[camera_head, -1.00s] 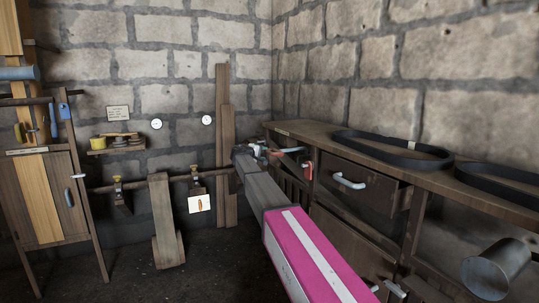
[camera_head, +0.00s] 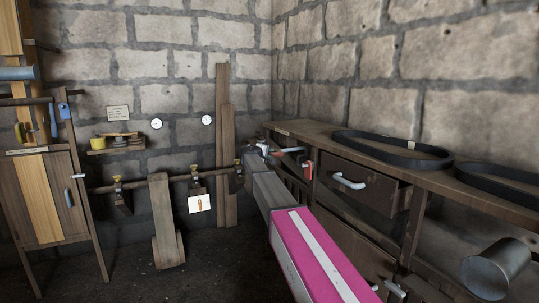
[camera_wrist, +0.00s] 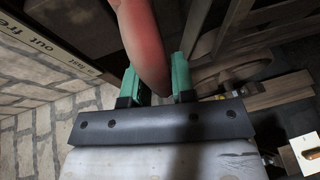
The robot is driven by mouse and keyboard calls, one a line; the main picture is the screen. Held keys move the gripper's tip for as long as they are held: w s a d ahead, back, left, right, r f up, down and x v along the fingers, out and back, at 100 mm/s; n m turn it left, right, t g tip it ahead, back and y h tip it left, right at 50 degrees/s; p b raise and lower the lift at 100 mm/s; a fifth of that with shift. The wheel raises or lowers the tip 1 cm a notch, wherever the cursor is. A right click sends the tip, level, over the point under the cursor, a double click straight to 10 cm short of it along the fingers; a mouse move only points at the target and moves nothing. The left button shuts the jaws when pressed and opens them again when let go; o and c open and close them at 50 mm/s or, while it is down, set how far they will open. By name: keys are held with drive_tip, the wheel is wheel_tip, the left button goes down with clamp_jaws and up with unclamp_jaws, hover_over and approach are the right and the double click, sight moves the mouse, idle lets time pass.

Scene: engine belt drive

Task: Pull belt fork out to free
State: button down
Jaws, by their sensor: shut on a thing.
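A smooth red handle (camera_wrist: 143,38), which I take to be the belt fork's, stands between the green fingers of my gripper (camera_wrist: 157,78) in the wrist view. My gripper is shut on it. A board with the words "out free" and "fast" (camera_wrist: 50,46) lies beside the handle at the upper left. In the head view my gripper (camera_head: 262,150) is at the far left end of the workbench, small and partly hidden by my arm. The handle's far end and the fork itself cannot be made out.
The workbench (camera_head: 310,132) runs along the right wall, with a black belt (camera_head: 390,150) on top and an open drawer (camera_head: 372,182) below. A red lever (camera_head: 308,170) hangs at its front. A horizontal shaft (camera_head: 145,184) runs along the back wall.

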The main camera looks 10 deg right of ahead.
drive_tip(key=s+a, duration=0.3)
drive_tip(key=a, duration=0.6)
drive_tip(key=shift+a, duration=0.15)
drive_tip(key=c, duration=1)
unclamp_jaws()
drive_tip(key=shift+a, duration=0.2)
drive_tip(key=shift+o, duration=0.2)
drive_tip(key=v, duration=1.1)
drive_tip(key=shift+d, duration=0.1)
